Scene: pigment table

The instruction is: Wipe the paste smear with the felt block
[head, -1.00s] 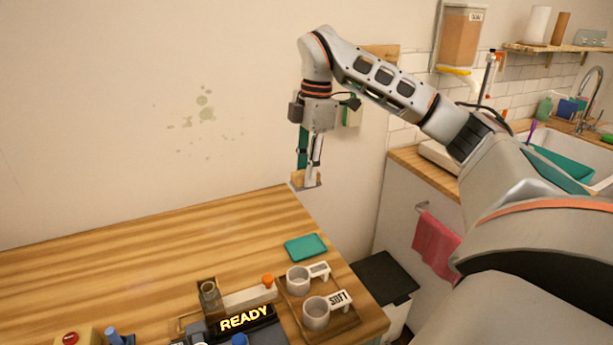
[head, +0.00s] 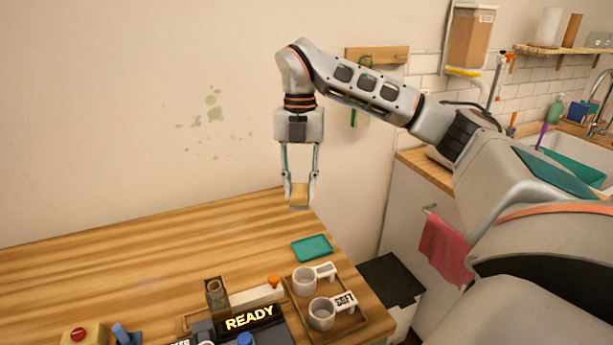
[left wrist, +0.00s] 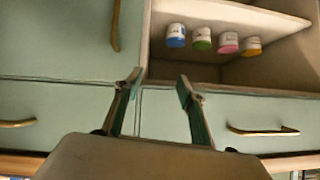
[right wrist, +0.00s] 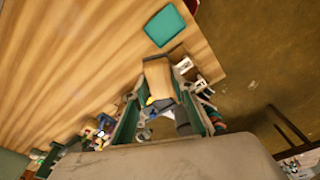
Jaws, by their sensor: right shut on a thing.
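My right gripper (head: 300,188) hangs from the arm above the back right edge of the wooden table. It is shut on the felt block (head: 299,197), a tan block with a grey underside. In the right wrist view the block (right wrist: 158,80) sits between the fingers. The block looks raised off the table, though the gap is hard to judge. I cannot clearly make out a paste smear on the table top. Pale green stains (head: 214,107) mark the wall behind. My left gripper (left wrist: 158,84) shows only in the left wrist view, open and empty, facing cabinet drawers.
On the wooden table (head: 130,245) lie a teal pad (head: 312,247) and a wooden tray (head: 352,325) with two grey cups. A device with a READY display (head: 250,318) and a red button (head: 78,334) stand at the front. The table's middle and back are clear.

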